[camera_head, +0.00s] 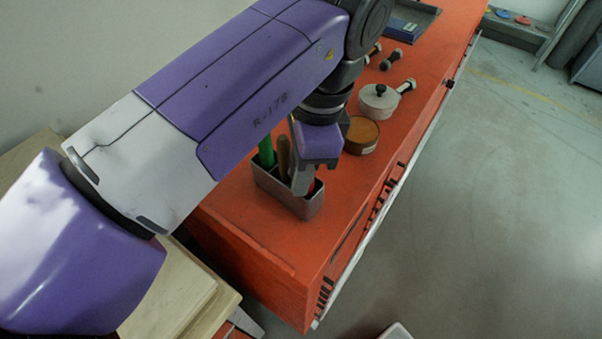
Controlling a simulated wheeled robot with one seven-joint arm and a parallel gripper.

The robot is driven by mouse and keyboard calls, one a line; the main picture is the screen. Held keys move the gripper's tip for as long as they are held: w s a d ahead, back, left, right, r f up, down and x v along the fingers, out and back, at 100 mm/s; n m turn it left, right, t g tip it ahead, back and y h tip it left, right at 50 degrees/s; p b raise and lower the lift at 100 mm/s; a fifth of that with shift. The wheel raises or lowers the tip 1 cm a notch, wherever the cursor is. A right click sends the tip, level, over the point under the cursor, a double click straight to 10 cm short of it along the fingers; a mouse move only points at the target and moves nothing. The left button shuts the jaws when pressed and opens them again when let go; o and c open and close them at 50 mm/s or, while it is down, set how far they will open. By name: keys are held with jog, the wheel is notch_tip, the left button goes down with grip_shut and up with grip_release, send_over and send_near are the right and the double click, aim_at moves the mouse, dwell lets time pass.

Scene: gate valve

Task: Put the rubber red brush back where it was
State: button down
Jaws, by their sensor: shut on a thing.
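My gripper (305,180) points down over a grey metal holder (298,205) on the orange bench top. Its fingertips reach the holder's open top at the right end. A small bit of the red brush (313,186) shows beside the fingers, within the holder's opening. My gripper is shut on the red brush, but the fingers and my arm hide most of it. I cannot tell whether the brush touches the holder's bottom. A green handle (266,152) and a brown wooden handle (283,157) stand in the left part of the holder.
Behind my gripper on the orange bench (345,205) are a round brown tin (362,136), a pale lidded pot (379,101) and several bolt-like parts (391,60). A blue item (403,27) lies in a tray at the back. The bench front right of the holder is clear.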

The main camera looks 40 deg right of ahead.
jog(key=shift+f, duration=0.1)
jog(key=shift+f, duration=0.3)
jog(key=shift+s+f, duration=0.15)
jog(key=shift+f, duration=0.3)
jog(key=c, duration=1.5)
grip_release()
jog(key=shift+f+b, duration=0.1)
jog(key=shift+b, duration=0.25)
jog(key=shift+c, duration=0.2)
jog(key=r+p, duration=0.4)
jog(key=d+r+p, duration=0.1)
jog(key=r+p, duration=0.3)
jog(key=r, duration=0.1)
jog(key=r+p, duration=0.4)
jog(key=shift+s+d+r, duration=0.25)
jog(key=shift+r, duration=0.05)
